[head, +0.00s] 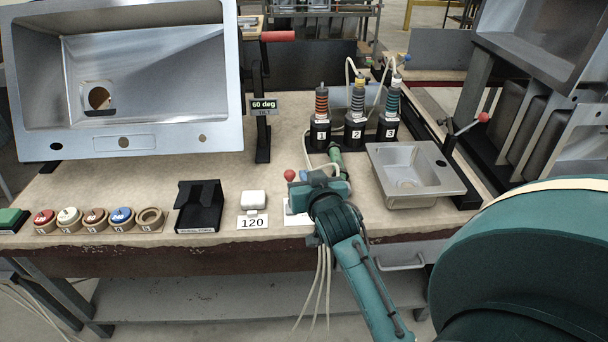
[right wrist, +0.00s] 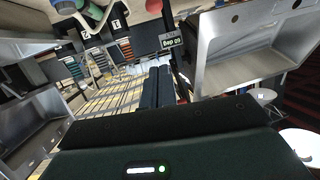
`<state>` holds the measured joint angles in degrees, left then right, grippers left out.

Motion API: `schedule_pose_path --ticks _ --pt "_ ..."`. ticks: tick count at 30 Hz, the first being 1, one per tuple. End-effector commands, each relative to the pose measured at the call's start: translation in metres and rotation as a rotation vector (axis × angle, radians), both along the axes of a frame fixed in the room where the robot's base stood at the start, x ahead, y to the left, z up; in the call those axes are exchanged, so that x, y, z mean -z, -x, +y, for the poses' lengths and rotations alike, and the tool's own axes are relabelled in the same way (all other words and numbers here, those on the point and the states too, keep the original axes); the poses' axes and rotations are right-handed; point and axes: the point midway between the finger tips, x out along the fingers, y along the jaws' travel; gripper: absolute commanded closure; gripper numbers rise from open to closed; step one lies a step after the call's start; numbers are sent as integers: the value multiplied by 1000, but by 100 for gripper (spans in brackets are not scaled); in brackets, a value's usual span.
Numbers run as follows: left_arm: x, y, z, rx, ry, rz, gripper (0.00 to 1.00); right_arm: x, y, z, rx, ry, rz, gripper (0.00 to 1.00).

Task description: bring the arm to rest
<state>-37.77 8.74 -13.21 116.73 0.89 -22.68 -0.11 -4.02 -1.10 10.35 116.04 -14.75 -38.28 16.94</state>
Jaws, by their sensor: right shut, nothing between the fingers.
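My right arm reaches in over the bench's front edge in the head view. My left gripper is in neither view.
A red-knobbed lever (head: 289,175), white block (head: 253,199) and black holder (head: 199,207) are near the front edge.

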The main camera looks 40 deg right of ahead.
Motion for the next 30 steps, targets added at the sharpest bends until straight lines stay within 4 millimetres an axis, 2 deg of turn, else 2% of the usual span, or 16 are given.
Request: schedule_pose_path --ticks 8,11,13,17,21,25,27,30 --pt "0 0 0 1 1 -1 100 -1 4 3 -5 2 4 100" --pt "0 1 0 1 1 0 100 15 11 16 -51 16 34 100" --pt "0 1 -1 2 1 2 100 38 24 35 -120 35 75 100" --pt "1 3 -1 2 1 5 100 93 66 88 -299 59 174 100" --pt "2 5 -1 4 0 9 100 140 124 141 -474 49 263 100" --pt "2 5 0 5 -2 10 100 166 170 176 -582 23 317 100" --pt "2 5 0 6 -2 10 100 173 186 187 -617 12 335 100" --pt "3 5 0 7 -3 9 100 177 198 194 -642 3 345 100"
